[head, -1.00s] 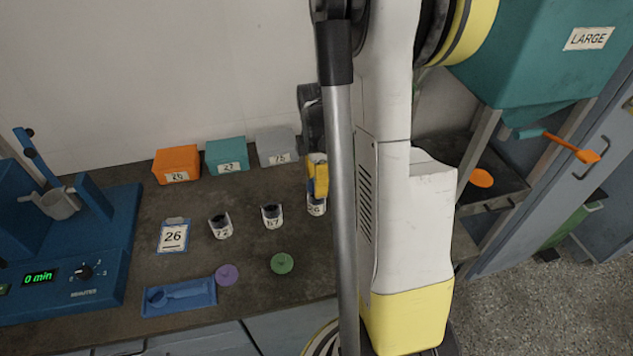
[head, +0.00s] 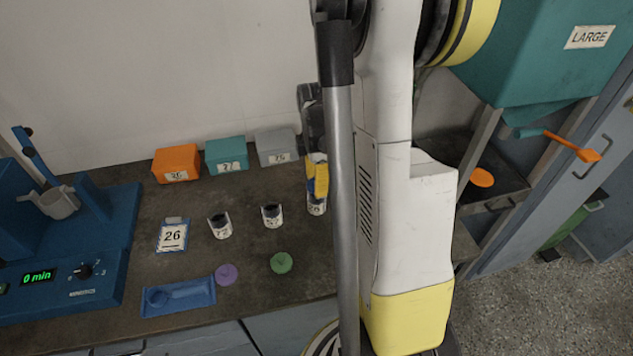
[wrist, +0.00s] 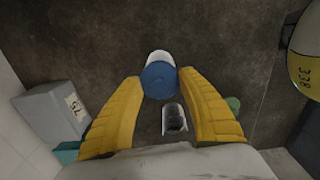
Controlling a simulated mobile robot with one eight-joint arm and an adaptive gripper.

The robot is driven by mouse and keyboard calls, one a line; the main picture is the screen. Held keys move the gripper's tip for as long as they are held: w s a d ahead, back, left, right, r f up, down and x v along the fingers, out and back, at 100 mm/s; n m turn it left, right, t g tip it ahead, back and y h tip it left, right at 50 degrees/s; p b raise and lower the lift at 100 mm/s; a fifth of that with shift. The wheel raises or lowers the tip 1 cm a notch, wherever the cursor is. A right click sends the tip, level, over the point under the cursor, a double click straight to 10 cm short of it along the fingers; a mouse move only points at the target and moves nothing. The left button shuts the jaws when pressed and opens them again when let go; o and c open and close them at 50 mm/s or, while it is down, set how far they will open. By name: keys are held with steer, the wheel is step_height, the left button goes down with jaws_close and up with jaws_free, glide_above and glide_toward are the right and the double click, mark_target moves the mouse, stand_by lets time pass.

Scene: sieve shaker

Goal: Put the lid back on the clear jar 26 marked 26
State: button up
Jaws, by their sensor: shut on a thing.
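The clear jar 26 (head: 316,207) stands on the dark bench at the right of the row of jars. It has a white label and is partly hidden by my gripper and arm. My gripper (head: 318,188) is directly at its top. In the wrist view, my yellow fingers (wrist: 158,80) are shut on a round blue lid (wrist: 158,82). The lid covers most of the jar (wrist: 160,56), whose pale side shows just past the lid's far edge. I cannot tell whether the lid touches the rim.
Two open jars with dark contents, 72 (head: 220,226) and 57 (head: 272,216), stand left of it. A purple lid (head: 227,275) and a green lid (head: 281,263) lie in front. Orange (head: 176,164), teal (head: 227,154) and grey (head: 276,147) boxes stand behind.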

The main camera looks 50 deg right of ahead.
stand_by(0.3)
steer(key=o, duration=1.4)
steer(key=shift+r, duration=0.1)
steer(key=shift+r+p, duration=2.55)
steer(key=shift+r, duration=0.9)
steer(key=shift+c, duration=0.4)
jaws_close()
